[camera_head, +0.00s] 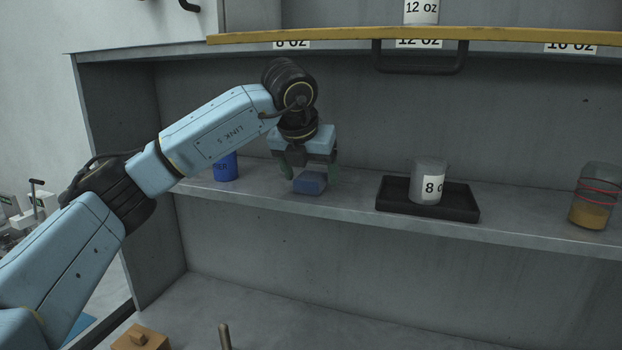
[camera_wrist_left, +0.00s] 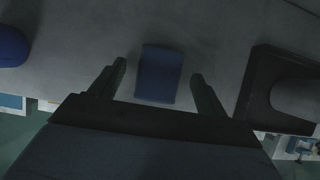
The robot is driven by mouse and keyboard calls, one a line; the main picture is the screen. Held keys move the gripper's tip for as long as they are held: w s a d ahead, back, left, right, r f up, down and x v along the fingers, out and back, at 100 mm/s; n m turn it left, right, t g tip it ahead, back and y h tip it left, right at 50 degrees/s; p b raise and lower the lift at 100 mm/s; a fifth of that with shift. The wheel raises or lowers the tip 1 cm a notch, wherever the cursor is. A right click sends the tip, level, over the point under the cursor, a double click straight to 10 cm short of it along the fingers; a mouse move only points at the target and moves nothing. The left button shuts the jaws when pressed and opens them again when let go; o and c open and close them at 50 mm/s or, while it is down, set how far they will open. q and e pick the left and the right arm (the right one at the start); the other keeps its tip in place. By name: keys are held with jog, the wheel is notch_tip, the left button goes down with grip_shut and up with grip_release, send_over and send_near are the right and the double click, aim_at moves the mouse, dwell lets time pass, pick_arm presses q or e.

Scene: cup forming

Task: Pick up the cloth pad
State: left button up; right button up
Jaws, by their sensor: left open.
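The cloth pad (camera_head: 310,184) is a small blue block-shaped pad on the grey shelf, near its front edge. In the left wrist view the pad (camera_wrist_left: 159,74) lies between the two fingers, with a gap on each side. My left gripper (camera_head: 308,174) points down over the pad and is open. Its fingers (camera_wrist_left: 160,82) stand on either side of the pad, and I see no contact. How far the fingertips are above the shelf is hard to tell. My right gripper is not in view.
A blue cup (camera_head: 226,167) stands left of the gripper. To the right, a black tray (camera_head: 460,203) holds a cup (camera_head: 430,172) marked 8. A jar with amber contents (camera_head: 592,205) stands far right. The yellow-edged upper shelf (camera_head: 330,38) runs above my arm.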

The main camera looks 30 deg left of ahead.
pick_arm(q)
jog(key=shift+f, duration=0.1)
jog(key=shift+c, duration=0.2)
jog(key=c, duration=1)
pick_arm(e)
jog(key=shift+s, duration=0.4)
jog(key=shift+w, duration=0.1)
pick_arm(q)
jog(key=shift+r, duration=0.85)
jog(key=s+d+b, duration=0.3)
jog(key=s+d, duration=0.1)
jog(key=s, duration=1.3)
jog(key=shift+s+b, duration=0.25)
jog(key=shift+b, duration=0.05)
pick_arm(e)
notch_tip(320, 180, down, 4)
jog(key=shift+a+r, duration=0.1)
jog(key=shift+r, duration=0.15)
pick_arm(q)
jog(key=shift+f, duration=0.1)
